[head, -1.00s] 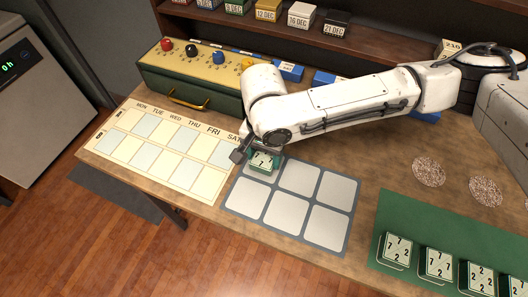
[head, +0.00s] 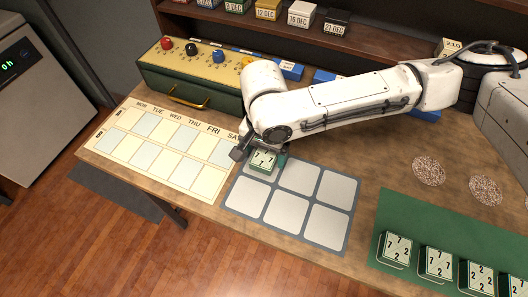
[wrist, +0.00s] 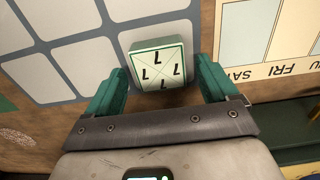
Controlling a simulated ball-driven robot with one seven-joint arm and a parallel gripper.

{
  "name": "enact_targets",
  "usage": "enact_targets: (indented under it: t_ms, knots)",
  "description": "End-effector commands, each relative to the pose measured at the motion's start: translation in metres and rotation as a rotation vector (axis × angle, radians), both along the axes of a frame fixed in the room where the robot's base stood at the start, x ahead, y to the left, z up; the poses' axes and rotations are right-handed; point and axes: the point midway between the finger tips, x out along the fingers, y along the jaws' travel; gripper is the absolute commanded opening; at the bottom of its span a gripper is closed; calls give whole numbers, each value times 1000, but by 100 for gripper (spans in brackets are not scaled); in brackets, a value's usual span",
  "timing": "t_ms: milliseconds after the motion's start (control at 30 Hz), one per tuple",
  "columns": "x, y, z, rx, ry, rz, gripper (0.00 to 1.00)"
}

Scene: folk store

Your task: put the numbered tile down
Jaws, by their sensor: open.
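The numbered tile (head: 264,160) is a pale block with a green rim and 7s on its face. In the head view it is at the upper left cell of the grey grid mat (head: 232,208), below my gripper. In the wrist view the tile (wrist: 160,66) sits between my two green fingers, with a narrow gap on each side. My gripper (wrist: 161,80) is open around it. The tile overlaps the corner cell of the mat; its underside is hidden, so I cannot tell its exact contact.
A weekday calendar board (head: 133,157) lies left of the mat. A green case with coloured knobs (head: 200,75) stands behind. Several numbered tiles stand on a green mat (head: 420,212) at right. The mat's other cells are empty.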

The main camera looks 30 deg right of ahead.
Motion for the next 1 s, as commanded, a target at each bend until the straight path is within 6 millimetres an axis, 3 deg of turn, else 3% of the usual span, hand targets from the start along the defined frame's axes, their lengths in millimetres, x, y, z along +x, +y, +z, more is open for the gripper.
enact_targets:
  t_ms: [500, 700, 1000]
  knots:
    - [0, 0, 96, 2, -2, 1, 87]
    - [0, 0, 113, 2, -1, 0, 87]
    - [0, 0, 116, 1, 0, 1, 87]
